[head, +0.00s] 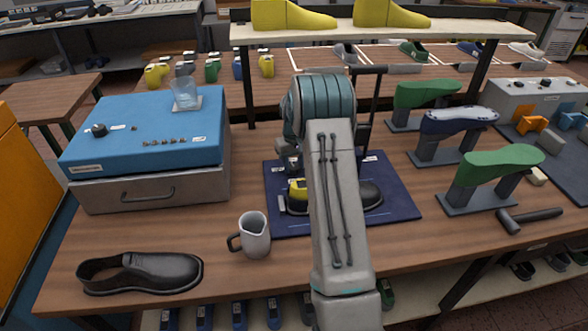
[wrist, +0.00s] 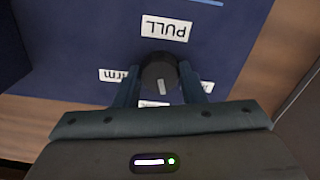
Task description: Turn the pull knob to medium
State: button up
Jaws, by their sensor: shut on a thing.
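The black pull knob (wrist: 157,75) shows in the wrist view on a dark blue panel (wrist: 70,60). A white label reading "PULL" (wrist: 166,28) is above it, upside down in this view. My gripper (wrist: 160,70) is shut on the knob, one finger on each side. The knob's white mark points toward the bottom of the picture, tilted slightly right. An upside-down label that seems to read "firm" (wrist: 119,75) is at the left. Labels at the right and below are partly hidden by my gripper. In the head view my arm hides the knob.
A grey jug (head: 254,236), a black shoe (head: 140,272) and a blue-topped box (head: 140,125) are left. Green lasts (head: 498,165) on stands and a hammer (head: 530,218) are right.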

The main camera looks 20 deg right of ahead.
aim_at(294, 166)
jog(key=shift+m+b, duration=0.65)
jog(key=shift+m, duration=1.05)
jog(key=o, duration=1)
notch_tip(294, 166, up, 14)
jog(key=shift+f+b, duration=0.1)
jog(key=shift+b, duration=0.55)
